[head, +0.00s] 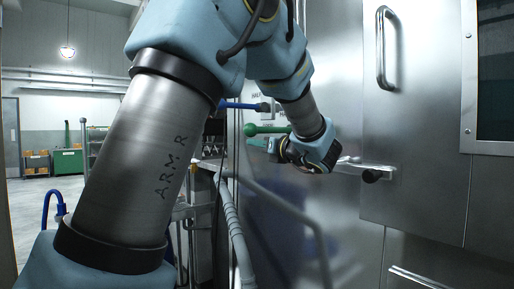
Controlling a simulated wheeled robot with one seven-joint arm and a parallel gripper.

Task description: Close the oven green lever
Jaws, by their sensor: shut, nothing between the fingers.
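The green lever (266,129) with a round ball end sticks out to the left from the steel oven wall, roughly level. My gripper (273,146) is small in the head view, just below and to the right of the lever's ball, pointing left. Its fingers are shut and hold nothing. I cannot tell whether they touch the lever. My wrist and forearm hide part of the wall behind and the area near the lever's base.
A blue lever (240,105) sits just above the green one. The steel door (415,120) has a vertical handle (381,50) and a latch with a black knob (371,176). Grey pipes (285,205) run below my gripper. Open floor (35,200) lies at the left.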

